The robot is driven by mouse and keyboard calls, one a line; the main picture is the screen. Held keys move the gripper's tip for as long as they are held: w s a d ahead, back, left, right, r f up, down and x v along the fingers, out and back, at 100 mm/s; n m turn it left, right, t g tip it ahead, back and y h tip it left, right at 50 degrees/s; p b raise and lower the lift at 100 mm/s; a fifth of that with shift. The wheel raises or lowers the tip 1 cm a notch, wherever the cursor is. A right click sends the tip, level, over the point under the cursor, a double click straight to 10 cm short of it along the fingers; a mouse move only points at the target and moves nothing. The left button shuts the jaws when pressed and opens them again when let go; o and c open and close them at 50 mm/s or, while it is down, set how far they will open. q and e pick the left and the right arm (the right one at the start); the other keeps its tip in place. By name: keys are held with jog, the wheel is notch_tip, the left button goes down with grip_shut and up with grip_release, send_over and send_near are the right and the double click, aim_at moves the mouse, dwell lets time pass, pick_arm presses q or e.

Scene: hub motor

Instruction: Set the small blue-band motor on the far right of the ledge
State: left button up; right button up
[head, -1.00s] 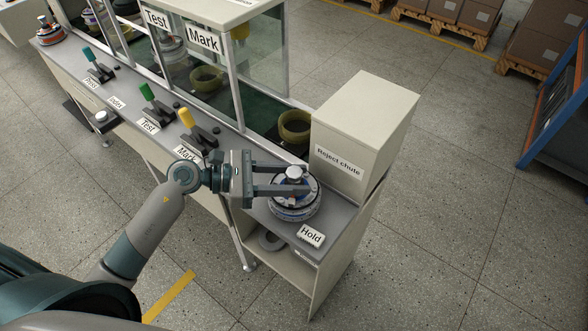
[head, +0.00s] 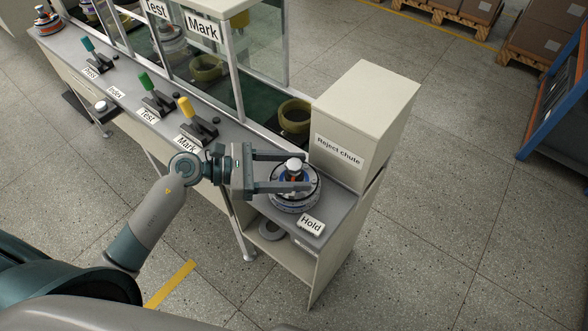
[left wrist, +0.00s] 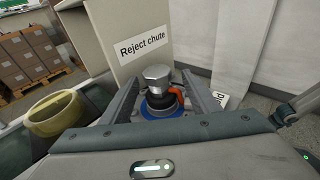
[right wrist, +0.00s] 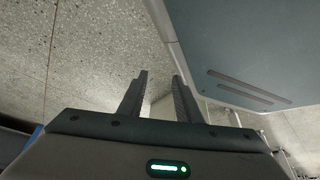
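A round motor (head: 296,194) with a silver cap, an orange part and blue on its body stands upright on the right end of the grey ledge (head: 336,208), by the Hold label (head: 311,224). In the left wrist view its cap (left wrist: 158,75) and blue top (left wrist: 163,108) show between the fingers. My left gripper (head: 308,171) is open, one finger on each side of the cap, with visible gaps in the wrist view. My right gripper (right wrist: 160,82) is open and empty over the floor; the head view does not show it.
The Reject chute box (head: 360,125) stands close behind the motor. Green (head: 152,90) and yellow (head: 192,118) levers line the ledge to the left. Another motor (head: 46,22) sits at the far left end. An olive ring (head: 294,115) lies behind the glass.

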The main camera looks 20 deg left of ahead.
jog(key=shift+s, duration=0.2)
pick_arm(q)
jog(key=shift+r, duration=0.1)
jog(key=shift+a, duration=0.1)
jog(key=shift+s+a, duration=0.15)
jog(key=shift+a, duration=0.15)
jog(key=b+v, duration=0.4)
jog(key=v, duration=0.7)
jog(key=shift+r, duration=0.15)
pick_arm(e)
jog(key=w+a+r+t, duration=0.2)
jog(key=w+a, duration=0.1)
jog(key=w, duration=0.6)
jog(key=shift+w+a+r+y, duration=0.2)
jog(key=shift+w+r+y, duration=0.1)
jog(key=shift+y, duration=0.1)
pick_arm(q)
jog(key=shift+s+a, duration=0.1)
jog(key=shift+a, duration=0.05)
